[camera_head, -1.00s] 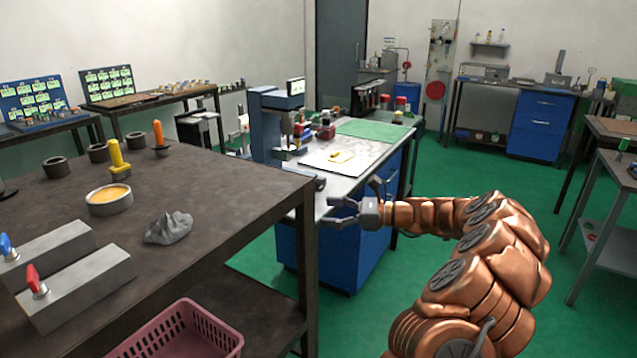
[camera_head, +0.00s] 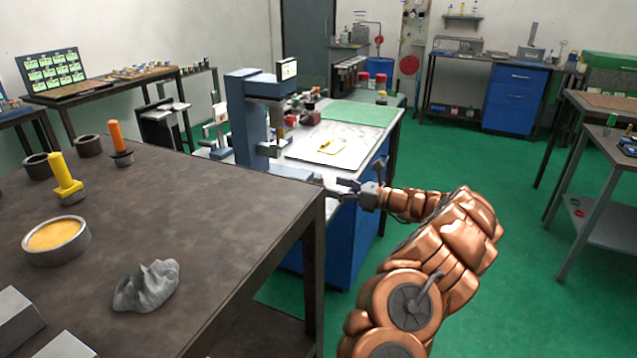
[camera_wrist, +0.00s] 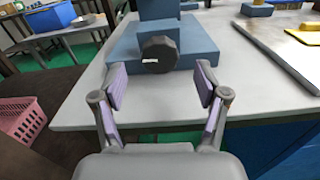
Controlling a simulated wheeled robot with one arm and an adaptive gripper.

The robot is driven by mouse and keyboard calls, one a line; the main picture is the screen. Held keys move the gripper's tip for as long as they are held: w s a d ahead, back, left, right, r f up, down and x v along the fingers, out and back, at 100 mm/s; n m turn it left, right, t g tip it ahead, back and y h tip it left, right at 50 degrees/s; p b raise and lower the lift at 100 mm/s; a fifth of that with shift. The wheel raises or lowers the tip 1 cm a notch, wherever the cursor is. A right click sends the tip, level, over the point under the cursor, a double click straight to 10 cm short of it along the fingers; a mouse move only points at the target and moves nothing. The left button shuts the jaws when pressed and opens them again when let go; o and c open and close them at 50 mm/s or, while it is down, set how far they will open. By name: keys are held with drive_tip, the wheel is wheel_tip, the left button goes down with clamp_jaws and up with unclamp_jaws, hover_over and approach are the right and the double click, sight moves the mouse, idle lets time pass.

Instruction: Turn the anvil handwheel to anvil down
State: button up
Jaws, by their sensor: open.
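The anvil handwheel is a dark, faceted knob (camera_wrist: 158,54) with a small white mark on its face. In the wrist view it sits on the front of a blue machine base (camera_wrist: 122,45) on a light bench top. My gripper (camera_wrist: 160,88) is open, with its purple pads on either side of the line to the knob. The knob is ahead of the fingertips, centred between them, and the jaws are empty. In the head view my gripper (camera_head: 343,188) is at the bench's near edge, beside the blue machine (camera_head: 250,120). The handwheel is not clear there.
A dark table (camera_head: 190,220) with a grey lump (camera_head: 146,287) and yellow-handled tool (camera_head: 66,178) stands at the near left. A yellow object (camera_head: 331,146) lies on the bench. A pink basket (camera_wrist: 22,122) is at left in the wrist view. Green floor is open at right.

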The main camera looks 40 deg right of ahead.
sight(321, 185)
drive_tip(key=shift+x, duration=2.5)
drive_tip(key=shift+c, duration=0.3)
drive_tip(key=c, duration=1.1)
drive_tip(key=shift+o, duration=0.2)
drive_tip(key=shift+f+n+b, duration=0.1)
drive_tip(key=shift+n+b, duration=0.25)
drive_tip(key=shift+n, duration=0.05)
